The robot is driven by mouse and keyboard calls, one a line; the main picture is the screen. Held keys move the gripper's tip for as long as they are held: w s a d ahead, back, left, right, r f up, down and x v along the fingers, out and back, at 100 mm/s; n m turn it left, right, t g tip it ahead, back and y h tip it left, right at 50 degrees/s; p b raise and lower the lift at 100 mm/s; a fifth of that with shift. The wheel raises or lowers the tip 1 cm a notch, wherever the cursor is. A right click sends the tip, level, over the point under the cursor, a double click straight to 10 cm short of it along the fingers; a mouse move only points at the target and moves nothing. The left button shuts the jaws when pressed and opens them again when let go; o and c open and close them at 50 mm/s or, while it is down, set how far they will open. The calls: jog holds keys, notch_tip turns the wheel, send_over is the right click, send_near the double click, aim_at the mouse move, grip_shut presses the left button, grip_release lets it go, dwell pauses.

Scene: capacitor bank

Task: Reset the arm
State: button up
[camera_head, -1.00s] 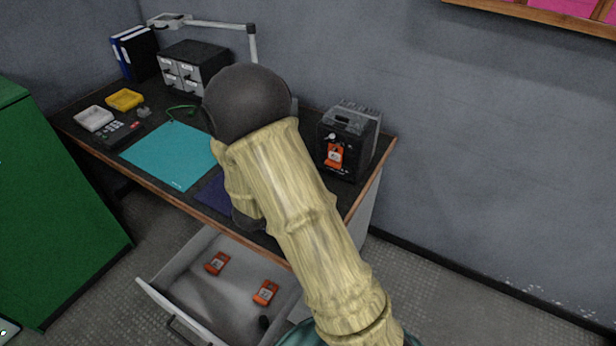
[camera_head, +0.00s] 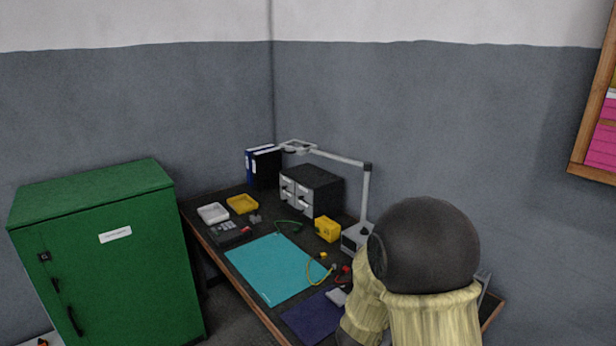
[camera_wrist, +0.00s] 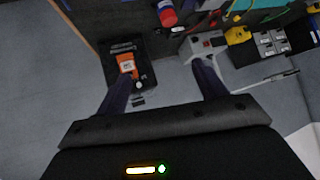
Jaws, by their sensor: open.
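My arm shows at the lower right of the head view, its dark rounded joint covering the right end of the workbench (camera_head: 222,257). The fingers are out of sight in that view. In the wrist view my gripper (camera_wrist: 161,75) has its two dark fingers spread apart, with nothing between them. A black device with an orange unit (camera_wrist: 126,66) on it lies beyond the left finger. In the head view this device is hidden behind my arm.
A green cabinet (camera_head: 110,265) stands left of the bench. The bench holds a cyan mat (camera_head: 273,268), a drawer box (camera_head: 316,190), a lamp (camera_head: 366,195) and a yellow tray (camera_head: 242,204). A red and blue cylinder (camera_wrist: 167,13) shows in the wrist view. Walls close the corner.

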jog(key=s+r+n+g+y+p, duration=0.2)
jog(key=s+r, duration=0.3)
jog(key=s, duration=0.4)
jog(key=s+r+n+g+y+p, duration=0.2)
jog(key=s+r+n+g+p, duration=0.2)
jog(key=s, duration=0.4)
notch_tip(320, 180, up, 2)
jog(key=shift+s+a+n, duration=0.4)
jog(key=shift+a+n, duration=0.05)
jog(key=shift+n, duration=0.25)
